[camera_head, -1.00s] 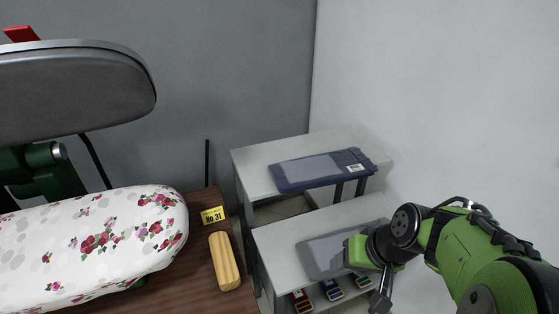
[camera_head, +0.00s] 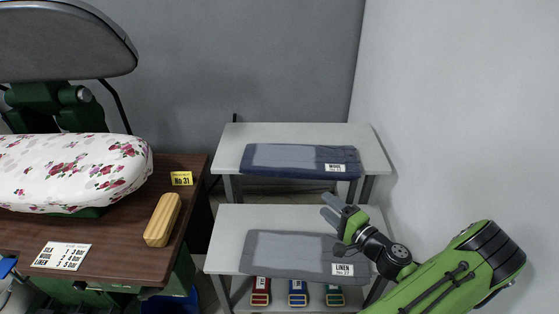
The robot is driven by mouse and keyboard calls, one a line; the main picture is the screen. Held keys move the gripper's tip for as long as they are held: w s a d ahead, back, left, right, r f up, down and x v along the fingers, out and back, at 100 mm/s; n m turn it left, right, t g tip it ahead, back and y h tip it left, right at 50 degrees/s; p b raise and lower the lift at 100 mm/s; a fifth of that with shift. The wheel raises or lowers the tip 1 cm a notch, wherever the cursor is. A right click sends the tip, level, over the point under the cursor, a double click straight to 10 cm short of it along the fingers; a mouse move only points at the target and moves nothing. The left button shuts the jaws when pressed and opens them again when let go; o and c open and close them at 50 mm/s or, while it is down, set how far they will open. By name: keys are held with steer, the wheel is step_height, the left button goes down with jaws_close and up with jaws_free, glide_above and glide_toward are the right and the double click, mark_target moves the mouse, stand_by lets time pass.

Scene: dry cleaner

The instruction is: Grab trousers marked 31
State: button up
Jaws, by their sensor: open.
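Two folded pairs of trousers lie on grey shelves. The dark blue pair (camera_head: 300,161) is on the upper shelf; its white label reads WOOL, with smaller print too small to read. The grey pair (camera_head: 285,256) is on the lower shelf; its label reads LINEN, with a number below that looks like 27. A yellow tag (camera_head: 182,179) reading No 31 is on the brown table. My gripper (camera_head: 329,208) is open and empty. In the picture its fingers point left, at the rear edge of the grey pair and below the blue pair. I cannot tell whether it touches the grey pair.
The upper shelf (camera_head: 235,140) and lower shelf (camera_head: 228,222) stand against the grey wall. Red, blue and green boxed items (camera_head: 297,292) sit beneath the lower shelf. The table holds a flowered pressing board (camera_head: 75,170), a wooden block (camera_head: 163,220) and a printed card (camera_head: 62,256).

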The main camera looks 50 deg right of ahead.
mark_target(299, 178)
steer(key=w+d, duration=0.1)
steer(key=w, duration=0.4)
steer(key=w+d+b, duration=0.1)
steer(key=w, duration=0.4)
steer(key=w+d, duration=0.1)
steer(key=w, duration=0.4)
steer(key=shift+w+d+r, duration=0.15)
steer(key=shift+w+d, duration=0.1)
steer(key=shift+d, duration=0.1)
steer(key=shift+s, duration=0.1)
jaws_close()
